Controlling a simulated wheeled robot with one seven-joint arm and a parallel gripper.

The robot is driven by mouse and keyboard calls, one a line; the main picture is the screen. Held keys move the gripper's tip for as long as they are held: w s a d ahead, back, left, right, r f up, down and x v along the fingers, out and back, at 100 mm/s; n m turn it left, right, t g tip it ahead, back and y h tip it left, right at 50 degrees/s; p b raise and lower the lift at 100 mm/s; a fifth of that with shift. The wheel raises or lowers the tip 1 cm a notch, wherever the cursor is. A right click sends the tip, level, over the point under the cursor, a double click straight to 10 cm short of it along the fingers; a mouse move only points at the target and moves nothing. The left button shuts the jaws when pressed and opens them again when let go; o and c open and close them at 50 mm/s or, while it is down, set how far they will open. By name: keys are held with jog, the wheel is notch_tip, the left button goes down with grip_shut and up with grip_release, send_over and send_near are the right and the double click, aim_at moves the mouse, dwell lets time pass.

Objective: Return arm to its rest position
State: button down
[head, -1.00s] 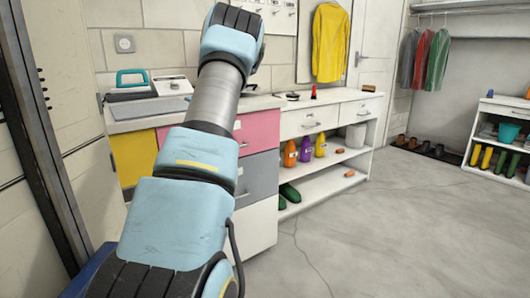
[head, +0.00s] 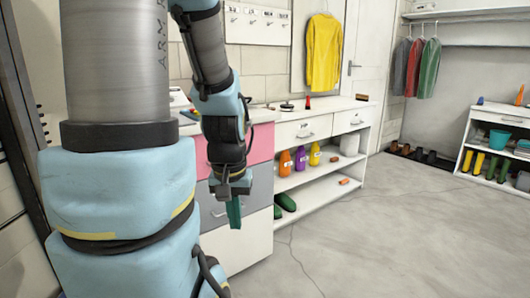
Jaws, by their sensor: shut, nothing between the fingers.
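My arm fills the left side of the head view, folded with its upper part raised and its forearm hanging down. My gripper (head: 235,214) points downward in front of the drawer cabinet. Its narrow teal fingers are together with nothing held between them. The arm hides much of the left counter.
A cabinet with pink and grey drawers (head: 262,182) stands behind my gripper. Beside it, a white shelf unit (head: 300,174) holds colored bottles (head: 300,158) and green boots (head: 286,201). Open grey floor (head: 400,235) lies to the right. Another shelf (head: 499,118) stands far right.

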notch_tip(320, 180, up, 17)
jog(key=p, duration=1.5)
jog(key=shift+p, duration=0.3)
